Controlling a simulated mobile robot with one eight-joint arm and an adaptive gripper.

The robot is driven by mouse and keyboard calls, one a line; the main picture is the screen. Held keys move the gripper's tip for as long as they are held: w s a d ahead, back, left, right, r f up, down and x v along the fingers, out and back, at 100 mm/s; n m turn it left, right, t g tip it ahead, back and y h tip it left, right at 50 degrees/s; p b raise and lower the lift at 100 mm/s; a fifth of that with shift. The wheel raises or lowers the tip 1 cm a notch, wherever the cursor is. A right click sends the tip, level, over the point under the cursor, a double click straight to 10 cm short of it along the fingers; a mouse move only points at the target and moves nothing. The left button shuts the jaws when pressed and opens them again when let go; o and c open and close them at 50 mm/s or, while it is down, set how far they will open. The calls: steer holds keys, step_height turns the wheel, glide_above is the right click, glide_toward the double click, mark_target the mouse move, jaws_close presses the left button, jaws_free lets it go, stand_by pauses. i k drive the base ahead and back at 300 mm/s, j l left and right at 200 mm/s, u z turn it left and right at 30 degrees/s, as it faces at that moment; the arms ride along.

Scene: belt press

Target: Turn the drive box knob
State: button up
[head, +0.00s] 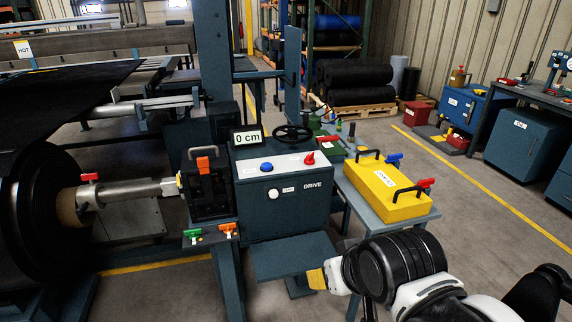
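The drive box (312,213) is a dark blue-grey cabinet marked DRIVE, in the middle of the head view. Its sloped white top panel (285,164) carries a blue round button (267,167) and a red knob (309,158). A white round knob (273,194) with a small label beside it is on the front face. I cannot tell which of these knobs the task means. My gripper (317,279) is below and right of the box, apart from it. Only a yellowish fingertip part shows; the rest is hidden behind my wrist, so its opening cannot be seen.
A display (248,138) reading 0 cm and a black handwheel (293,133) sit atop the box. Right of it, a yellow case (384,192) with black handles lies on a side table (408,220). A large black roll (35,215) is at left.

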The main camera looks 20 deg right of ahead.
mark_target(309, 160)
steer(key=i+j, duration=0.1)
steer(key=i, duration=0.4)
steer(key=i+j, duration=0.1)
steer(key=i, duration=0.4)
steer(key=z, duration=0.05)
